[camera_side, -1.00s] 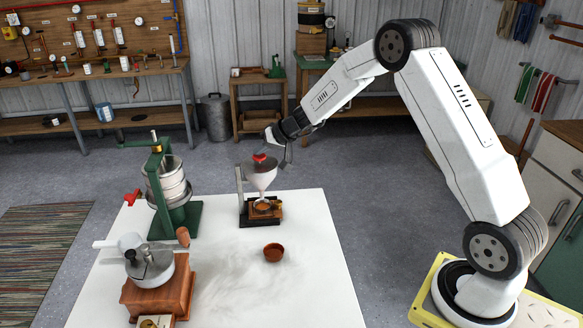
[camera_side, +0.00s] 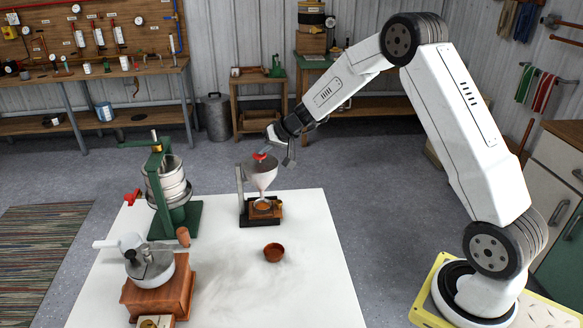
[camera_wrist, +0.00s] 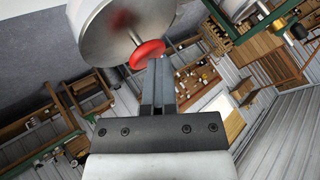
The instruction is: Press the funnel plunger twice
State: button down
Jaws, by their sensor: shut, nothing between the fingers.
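The funnel (camera_side: 262,174) is a pale grey cone held on a stand over a small orange-brown dish on the white table. The red plunger knob (camera_side: 259,156) sits above its mouth; the knob (camera_wrist: 146,54) and its thin rod also show in the wrist view. My gripper (camera_wrist: 158,62) is shut and empty, its fingertips right at the knob's edge. I cannot tell whether they touch it. In the side view my gripper (camera_side: 277,146) is just above and right of the knob, its fingertips hard to make out.
A green press (camera_side: 160,190) with a metal drum stands left of the funnel. A wooden grinder (camera_side: 158,285) with a crank is at the front left. A small brown bowl (camera_side: 273,252) sits in front of the funnel. The right part of the white table (camera_side: 318,265) is clear.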

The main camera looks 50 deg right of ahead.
jog(key=shift+s+a+r, duration=0.1)
jog(key=shift+r, duration=1.15)
jog(key=shift+r, duration=0.1)
dwell(1.8)
jog(key=r, duration=0.2)
jog(key=w+r, duration=0.1)
jog(key=r, duration=0.2)
jog(key=shift+f, duration=0.2)
